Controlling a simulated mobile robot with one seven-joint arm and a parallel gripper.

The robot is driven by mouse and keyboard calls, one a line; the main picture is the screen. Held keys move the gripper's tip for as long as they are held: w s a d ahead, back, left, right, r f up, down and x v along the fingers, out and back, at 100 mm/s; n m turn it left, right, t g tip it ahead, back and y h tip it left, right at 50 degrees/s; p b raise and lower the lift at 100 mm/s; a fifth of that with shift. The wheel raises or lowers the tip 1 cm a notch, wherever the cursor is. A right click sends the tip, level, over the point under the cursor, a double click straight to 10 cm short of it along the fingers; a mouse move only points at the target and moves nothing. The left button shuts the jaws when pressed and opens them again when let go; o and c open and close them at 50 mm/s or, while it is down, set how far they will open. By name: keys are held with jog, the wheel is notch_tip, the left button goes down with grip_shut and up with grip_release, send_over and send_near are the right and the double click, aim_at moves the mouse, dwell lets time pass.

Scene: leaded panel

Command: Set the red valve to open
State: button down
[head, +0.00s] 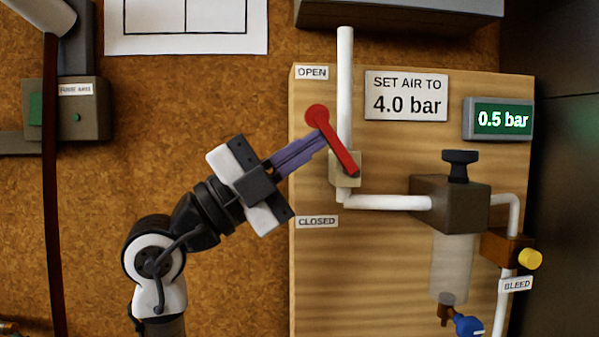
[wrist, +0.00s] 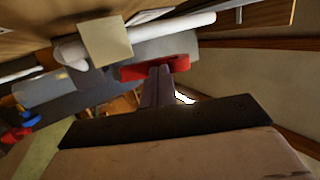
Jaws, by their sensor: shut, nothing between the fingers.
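The red valve (head: 341,146) is a lever on the white pipe (head: 345,85) of the wooden panel. Its pivot end is at the beige valve body (head: 345,170), and its round end points up and to the left, between the OPEN label (head: 312,73) above and the CLOSED label (head: 316,222) below, nearer OPEN. My gripper (head: 322,138) is shut and empty, with its purple fingers at the lever's lower-left side. In the wrist view the finger tips (wrist: 160,75) meet or overlap the red lever (wrist: 155,68); firm contact cannot be told.
The gauge (head: 497,119) reads 0.5 bar, beside a sign (head: 406,96) saying "SET AIR TO 4.0 bar". Right of the lever are a regulator with a black knob (head: 460,164), a clear bowl (head: 452,268) and a yellow bleed button (head: 530,259).

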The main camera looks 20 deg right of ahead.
aim_at(324, 127)
jog(key=y, duration=0.1)
jog(key=r+y+p, duration=0.1)
jog(key=d+r+m+y+p, duration=0.1)
jog(key=shift+s+d+r+y, duration=0.15)
jog(key=shift+s+y, duration=0.1)
jog(key=shift+y, duration=0.15)
jog(key=shift+d+r+g, duration=0.1)
jog(key=shift+d+g, duration=0.05)
jog(key=shift+g, duration=0.15)
jog(key=shift+d, duration=0.15)
jog(key=shift+s, duration=0.1)
